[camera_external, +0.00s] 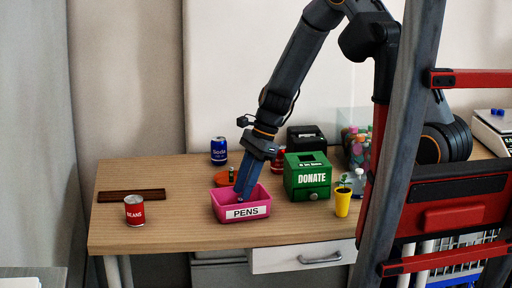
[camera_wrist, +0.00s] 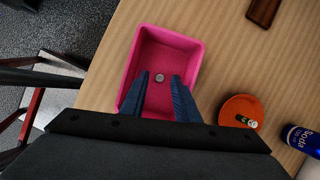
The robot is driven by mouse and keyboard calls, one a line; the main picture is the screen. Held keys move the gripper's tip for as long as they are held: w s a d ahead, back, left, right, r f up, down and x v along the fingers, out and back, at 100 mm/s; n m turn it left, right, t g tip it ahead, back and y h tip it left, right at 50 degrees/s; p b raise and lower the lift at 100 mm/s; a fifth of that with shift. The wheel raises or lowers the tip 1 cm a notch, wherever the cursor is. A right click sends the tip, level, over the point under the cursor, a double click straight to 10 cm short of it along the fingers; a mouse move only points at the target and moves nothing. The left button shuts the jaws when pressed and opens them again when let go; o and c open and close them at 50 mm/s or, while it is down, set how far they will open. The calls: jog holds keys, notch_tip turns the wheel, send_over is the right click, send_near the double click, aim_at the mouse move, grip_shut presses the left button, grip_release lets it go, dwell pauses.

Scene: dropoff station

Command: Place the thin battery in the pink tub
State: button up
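The pink tub (camera_external: 223,207), labelled "PENS", stands on the table, and it also shows in the wrist view (camera_wrist: 193,58). My gripper (camera_external: 240,193) reaches down into the tub. In the wrist view my gripper (camera_wrist: 160,78) has its two blue fingers apart. A small round silver disc (camera_wrist: 159,77), which looks like a thin button battery, shows between the fingertips with gaps on both sides. It appears to lie on the tub floor. An orange bowl (camera_wrist: 230,106) beside the tub holds a small dark cylindrical battery (camera_wrist: 245,121).
A blue soda can (camera_external: 218,151) stands behind the tub. A green donation box (camera_external: 306,176) and yellow plant pot (camera_external: 343,202) stand to the right. A beans can (camera_external: 134,210) and dark brown tray (camera_external: 131,195) are left. The table's front left is clear.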

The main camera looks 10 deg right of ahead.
jog(key=s+v, duration=0.1)
jog(key=v, duration=0.7)
jog(key=shift+w+r+b, duration=0.2)
jog(key=shift+w+b, duration=0.1)
jog(key=shift+w, duration=0.15)
jog(key=shift+d, duration=0.1)
jog(key=s+d+n+h, duration=0.1)
jog(key=s+d+n, duration=0.2)
jog(key=d, duration=0.8)
jog(key=s+d+n+t+h, duration=0.1)
jog(key=s+d+n, duration=0.3)
jog(key=d, duration=0.8)
jog(key=s+d+r+n+h, duration=0.1)
jog(key=s+d+n+h, duration=0.1)
jog(key=s+d+n, duration=0.2)
jog(key=d+n, duration=0.3)
jog(key=d, duration=0.5)
jog(key=shift+s+t, duration=0.25)
jog(key=shift+t, duration=0.15)
dwell(2.7)
